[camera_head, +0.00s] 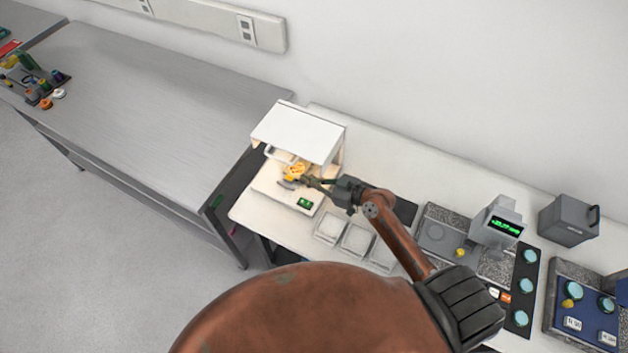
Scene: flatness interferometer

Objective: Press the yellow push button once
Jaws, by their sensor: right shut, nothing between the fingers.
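My right gripper (308,182) reaches in from the lower right, shut and empty. Its fingertips are at the open front of a white hooded instrument (298,130) with a lit interior. A yellow-orange part (294,170) shows under the hood, just beyond the fingertips. I cannot tell its exact shape or whether the fingers touch it. A small yellow round piece (460,252) sits on a grey speckled device to the right, and another yellow one (568,303) is on a blue panel. My left gripper is not in view.
A small green display (304,203) is on the instrument's front base. Clear square trays (357,239) lie in front. A grey instrument with a green readout (506,227) and a dark box (569,220) stand right. The left metal bench (150,100) is mostly bare.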

